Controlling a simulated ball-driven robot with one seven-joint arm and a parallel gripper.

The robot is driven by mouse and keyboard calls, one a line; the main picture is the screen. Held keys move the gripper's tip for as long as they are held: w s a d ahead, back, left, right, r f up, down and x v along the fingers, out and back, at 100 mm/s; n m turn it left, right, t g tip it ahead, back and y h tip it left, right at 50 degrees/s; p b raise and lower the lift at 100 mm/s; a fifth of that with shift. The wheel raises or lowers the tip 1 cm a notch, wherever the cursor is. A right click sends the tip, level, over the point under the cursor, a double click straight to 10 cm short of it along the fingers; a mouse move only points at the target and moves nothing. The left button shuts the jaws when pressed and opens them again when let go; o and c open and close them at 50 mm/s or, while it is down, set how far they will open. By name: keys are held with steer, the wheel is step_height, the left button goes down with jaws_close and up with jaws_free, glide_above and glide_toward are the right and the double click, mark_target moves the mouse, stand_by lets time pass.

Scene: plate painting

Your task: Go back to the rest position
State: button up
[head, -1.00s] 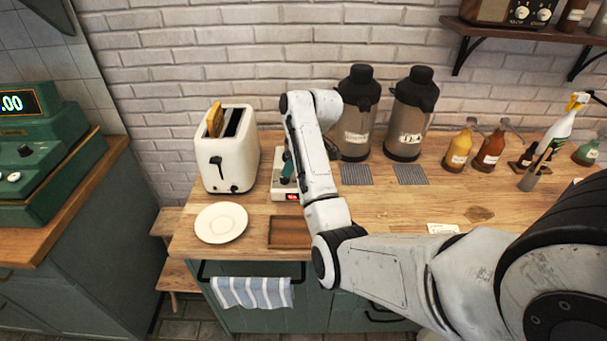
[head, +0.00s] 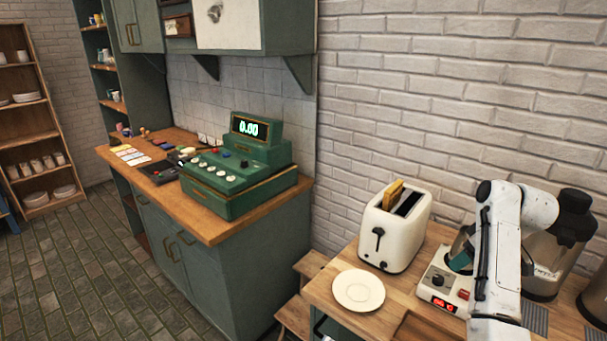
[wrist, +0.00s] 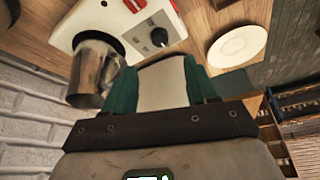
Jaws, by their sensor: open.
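My gripper (wrist: 162,82) shows in the wrist view with its two green fingers apart and nothing between them. In the head view my white arm reaches down at the right, and the green fingers (head: 461,252) are partly hidden behind it, above a small white machine (head: 437,281) with a red display. The wrist view shows this machine (wrist: 150,22) with a black knob, and a metal cup (wrist: 92,72) at it, beside the fingers. Whether the cup touches a finger I cannot tell.
A white toaster (head: 393,235) with bread in it and a white plate (head: 358,290) stand left of the machine. Dark flasks (head: 574,220) stand behind my arm. A green cash register (head: 240,165) sits on the left counter. Floor (head: 90,260) lies open further left.

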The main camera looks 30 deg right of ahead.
steer(key=shift+a, duration=0.1)
steer(key=shift+h, duration=0.3)
steer(key=a+f, duration=0.3)
steer(key=a, duration=0.3)
steer(key=s+a+f, duration=0.1)
steer(key=a+f, duration=0.2)
steer(key=a, duration=0.3)
steer(key=s+a+f, duration=0.1)
steer(key=a+f, duration=0.2)
steer(key=a, duration=0.3)
steer(key=shift+a+f, duration=0.1)
steer(key=shift+f, duration=0.15)
steer(key=s+a+f, duration=0.2)
steer(key=s+a, duration=1)
steer(key=a, duration=0.5)
steer(key=s+d+f+m+g+b, duration=0.1)
steer(key=s+f+g+b, duration=0.2)
steer(key=s+f, duration=0.7)
steer(key=f+b, duration=0.1)
steer(key=b, duration=0.1)
steer(key=shift+b, duration=0.3)
steer(key=shift+d, duration=0.1)
